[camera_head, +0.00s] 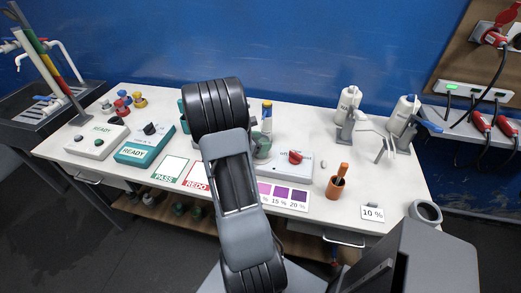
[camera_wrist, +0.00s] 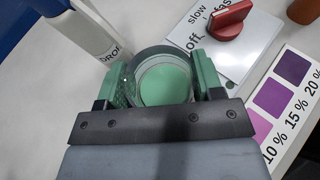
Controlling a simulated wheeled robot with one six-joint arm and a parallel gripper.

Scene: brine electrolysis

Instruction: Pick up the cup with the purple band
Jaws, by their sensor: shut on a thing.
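My gripper (camera_wrist: 163,72) shows in the wrist view with its two green fingers on either side of a round clear cup (camera_wrist: 166,50). It is shut on this cup, which I see from above with a pale green bottom. No purple band can be made out on it; its outer side is mostly hidden by the fingers and the palm. In the head view my arm covers most of the gripper and the cup, in the middle of the white table (camera_head: 330,120).
A stirrer with a red knob (camera_wrist: 230,18) stands just right of the cup. A colour card (camera_head: 284,196) with purple squares lies nearer the front. A white bottle (camera_wrist: 84,28) is left of the cup. An orange holder (camera_head: 335,188) stands to the right, and READY boxes (camera_head: 145,145) to the left.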

